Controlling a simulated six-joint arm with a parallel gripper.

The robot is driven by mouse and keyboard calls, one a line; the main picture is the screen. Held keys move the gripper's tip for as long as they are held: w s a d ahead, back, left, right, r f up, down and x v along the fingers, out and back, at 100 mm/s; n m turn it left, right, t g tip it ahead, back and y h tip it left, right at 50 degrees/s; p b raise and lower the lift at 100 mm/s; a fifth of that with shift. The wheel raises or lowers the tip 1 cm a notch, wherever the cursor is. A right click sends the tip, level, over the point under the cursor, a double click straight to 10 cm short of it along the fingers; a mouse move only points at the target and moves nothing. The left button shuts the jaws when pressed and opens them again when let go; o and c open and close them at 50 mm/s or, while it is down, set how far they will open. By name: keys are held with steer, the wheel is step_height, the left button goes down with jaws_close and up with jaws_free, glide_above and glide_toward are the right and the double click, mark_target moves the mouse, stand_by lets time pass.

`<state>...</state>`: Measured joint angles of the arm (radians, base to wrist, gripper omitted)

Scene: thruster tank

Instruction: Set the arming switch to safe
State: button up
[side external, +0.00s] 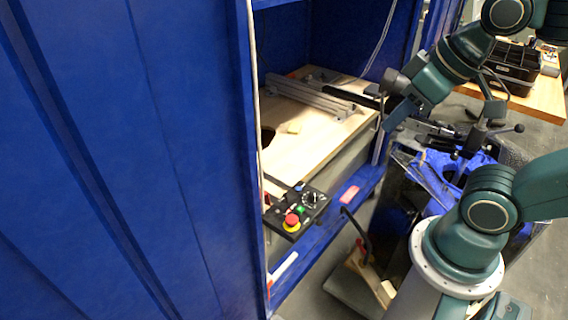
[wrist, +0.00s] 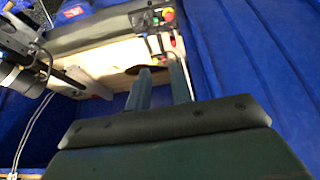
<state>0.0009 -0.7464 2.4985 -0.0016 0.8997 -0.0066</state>
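A black control panel (side external: 297,206) is fixed at the front of the blue enclosure. It carries a round dial with pale markings (side external: 311,198), a green button (side external: 300,210) and a red mushroom button (side external: 291,220). Which control is the arming switch, and its setting, I cannot tell. In the wrist view the panel (wrist: 146,18) is small at the top, with the red button (wrist: 168,14) at its end. My gripper (side external: 392,118) is above and right of the panel, well apart from it. Its two fingers (wrist: 160,78) are apart with nothing between them.
A blue wall (side external: 120,160) stands left of the panel. Clamp-like hardware (side external: 475,130) stands right of the bench. The space before the panel looks open.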

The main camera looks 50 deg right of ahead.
steer(key=shift+w, duration=0.15)
steer(key=c, duration=0.3)
steer(key=shift+w+a+n+g, duration=0.1)
steer(key=shift+w+n+g, duration=0.2)
steer(key=shift+w+n, duration=0.55)
jaws_close()
steer(key=w+d+f+n+g+y, duration=0.1)
steer(key=w+f+n+g, duration=0.1)
steer(key=w+f+n, duration=0.35)
steer(key=w+f+n+g+y, duration=0.1)
steer(key=w+f+n+y, duration=0.15)
steer(key=w+n, duration=0.55)
steer(key=w+d+f+n+g+y, duration=0.1)
steer(key=w+d+f+n+y, duration=0.1)
steer(key=f+n, duration=0.4)
steer(key=w+d+f+n+g+y, duration=0.1)
steer(key=w+f+n, duration=0.4)
steer(key=f, duration=0.8)
steer(key=shift+w+d+n+g+y, duration=0.15)
steer(key=shift+d+n+g+y, duration=0.2)
steer(key=shift+d+n, duration=0.25)
steer(key=shift+a, duration=0.1)
